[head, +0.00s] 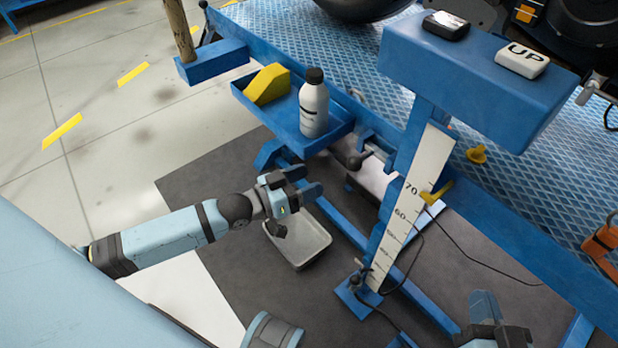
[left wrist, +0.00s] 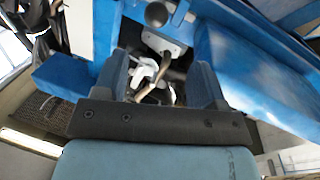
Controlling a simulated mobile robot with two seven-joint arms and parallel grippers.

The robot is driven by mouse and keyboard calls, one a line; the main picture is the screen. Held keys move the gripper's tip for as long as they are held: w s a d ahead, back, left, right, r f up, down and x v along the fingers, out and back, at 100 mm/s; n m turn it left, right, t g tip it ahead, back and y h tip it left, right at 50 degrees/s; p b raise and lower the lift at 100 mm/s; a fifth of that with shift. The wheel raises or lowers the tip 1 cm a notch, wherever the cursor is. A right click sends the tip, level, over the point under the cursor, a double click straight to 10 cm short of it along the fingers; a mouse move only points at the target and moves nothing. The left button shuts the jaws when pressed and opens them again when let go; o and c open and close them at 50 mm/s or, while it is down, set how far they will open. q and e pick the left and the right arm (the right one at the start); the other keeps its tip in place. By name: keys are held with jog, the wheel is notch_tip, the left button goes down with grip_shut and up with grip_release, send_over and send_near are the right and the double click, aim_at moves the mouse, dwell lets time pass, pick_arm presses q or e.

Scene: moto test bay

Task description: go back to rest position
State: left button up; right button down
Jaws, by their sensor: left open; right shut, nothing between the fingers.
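My left gripper (head: 298,188) is open and empty, out in front of the blue lift frame and above the grey tray (head: 302,238) on the dark mat. In the left wrist view its two blue fingers (left wrist: 160,88) stand apart, with a metal part of the lift beyond them. My right gripper (head: 484,308) shows at the bottom right of the head view, cut by the lower edge. It is shut with nothing in it.
A blue shelf (head: 291,126) holds a grey bottle (head: 314,104) and a yellow wedge (head: 267,84) just above my left gripper. A post with a measuring scale (head: 401,208) stands between my grippers. A black cable (head: 462,262) runs near the right one.

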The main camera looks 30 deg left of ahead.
jog(key=shift+s, duration=0.1)
pick_arm(q)
jog(key=s+d+r+n+y, duration=0.25)
jog(key=s+d+r, duration=0.35)
jog(key=s+d, duration=0.55)
jog(key=s+a+r+g+y+p, duration=0.4)
jog(key=a+r+p, duration=0.3)
jog(key=p, duration=2.6)
notch_tip(320, 180, up, 4)
jog(key=shift+s+a+f+m+p, duration=0.1)
jog(key=shift+s+a+m+p, duration=0.15)
jog(key=shift+s+m+p, duration=0.2)
pick_arm(e)
jog(key=s+d+r+g+h, duration=0.3)
jog(key=s+d+r+g, duration=0.1)
jog(key=r, duration=0.7)
jog(key=shift+d+h, duration=0.3)
jog(key=shift+d, duration=0.55)
